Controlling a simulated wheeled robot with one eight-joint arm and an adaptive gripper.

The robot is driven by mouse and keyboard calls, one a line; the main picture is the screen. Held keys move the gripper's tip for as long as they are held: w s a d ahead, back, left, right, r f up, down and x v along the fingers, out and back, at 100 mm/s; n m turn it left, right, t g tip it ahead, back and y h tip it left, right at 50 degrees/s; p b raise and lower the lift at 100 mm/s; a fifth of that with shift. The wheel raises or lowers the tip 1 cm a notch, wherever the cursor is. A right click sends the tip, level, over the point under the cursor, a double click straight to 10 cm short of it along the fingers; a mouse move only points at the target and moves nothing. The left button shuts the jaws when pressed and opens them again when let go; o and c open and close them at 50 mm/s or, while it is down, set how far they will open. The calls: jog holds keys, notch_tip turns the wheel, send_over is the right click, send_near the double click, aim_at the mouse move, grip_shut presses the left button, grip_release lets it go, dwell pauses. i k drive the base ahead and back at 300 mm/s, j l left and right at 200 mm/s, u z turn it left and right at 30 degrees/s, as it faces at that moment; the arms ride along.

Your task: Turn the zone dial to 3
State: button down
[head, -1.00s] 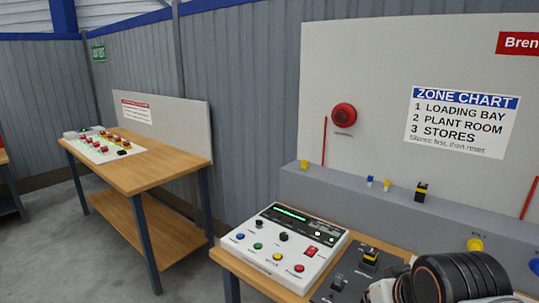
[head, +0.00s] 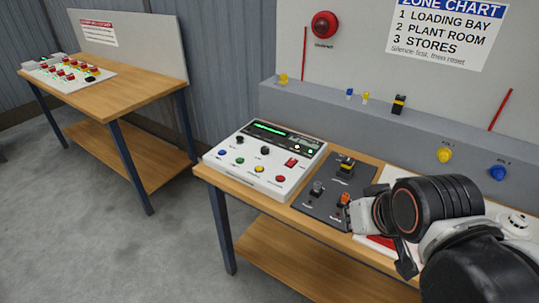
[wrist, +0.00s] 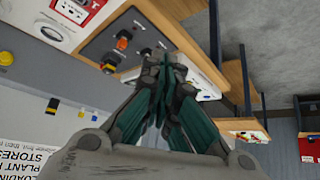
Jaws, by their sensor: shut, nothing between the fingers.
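A white control panel (head: 262,170) with a green-lit display lies on the near bench in the head view. It carries two small black knobs, a left one (head: 240,140) and a right one (head: 265,151); I cannot read which is the zone dial. Coloured buttons line its front. My gripper (head: 362,216) is to the right of the panel, by the dark switch plate, apart from both knobs. In the wrist view my gripper (wrist: 160,55) has its dark fingers together and empty. The fingers hide much of the white panel (wrist: 203,78) there.
A dark switch plate (head: 325,205) with an orange knob (head: 344,198) sits between panel and gripper. A grey ledge (head: 330,125) with small fittings runs behind. The zone chart (head: 445,30) lists 3 as Stores. A second wooden bench (head: 125,90) stands left, with open floor between.

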aim_at(264, 150)
jog(key=i+j+u, duration=0.1)
jog(key=i, duration=0.45)
jog(key=i+j+u, duration=0.15)
jog(key=i, duration=0.4)
